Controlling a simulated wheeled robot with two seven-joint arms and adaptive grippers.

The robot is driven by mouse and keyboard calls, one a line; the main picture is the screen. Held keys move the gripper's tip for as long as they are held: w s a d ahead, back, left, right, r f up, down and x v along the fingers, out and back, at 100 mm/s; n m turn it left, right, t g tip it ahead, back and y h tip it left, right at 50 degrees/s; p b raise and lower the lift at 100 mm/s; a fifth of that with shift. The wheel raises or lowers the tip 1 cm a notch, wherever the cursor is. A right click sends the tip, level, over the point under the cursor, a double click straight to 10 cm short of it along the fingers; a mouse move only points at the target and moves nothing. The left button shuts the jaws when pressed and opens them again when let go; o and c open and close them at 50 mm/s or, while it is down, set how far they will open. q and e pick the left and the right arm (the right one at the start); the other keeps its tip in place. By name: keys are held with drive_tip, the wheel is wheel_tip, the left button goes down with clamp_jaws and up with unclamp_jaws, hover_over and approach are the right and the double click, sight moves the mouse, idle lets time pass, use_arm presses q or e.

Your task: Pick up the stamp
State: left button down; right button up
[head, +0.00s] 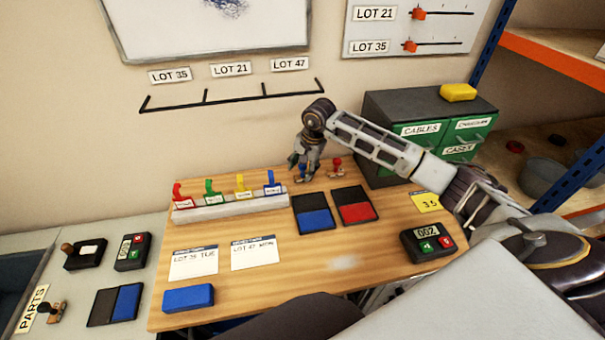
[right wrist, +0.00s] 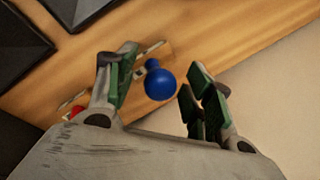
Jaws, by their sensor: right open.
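A stamp with a round blue knob (right wrist: 160,84) stands on the wooden table. In the right wrist view its knob is between the two fingers of my right gripper (right wrist: 155,88), which is open with a gap visible on the knob's right side. In the head view the same right gripper (head: 303,166) points down over the back of the table and partly hides the blue stamp. A second stamp with a red knob (head: 336,163) stands just to the right. It also shows at the left in the right wrist view (right wrist: 75,111). My left gripper is out of view.
A blue ink pad (head: 315,219) and a red ink pad (head: 355,211) lie in front of the stamps. A rack with coloured clips (head: 230,207) stands to the left. A green drawer cabinet (head: 405,105) stands close on the right. The wall is close behind.

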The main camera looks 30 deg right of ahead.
drive_tip(key=shift+c, duration=0.4)
drive_tip(key=c, duration=1)
drive_tip(key=shift+c, duration=0.2)
drive_tip(key=shift+s+r, duration=0.1)
drive_tip(key=shift+r, duration=0.05)
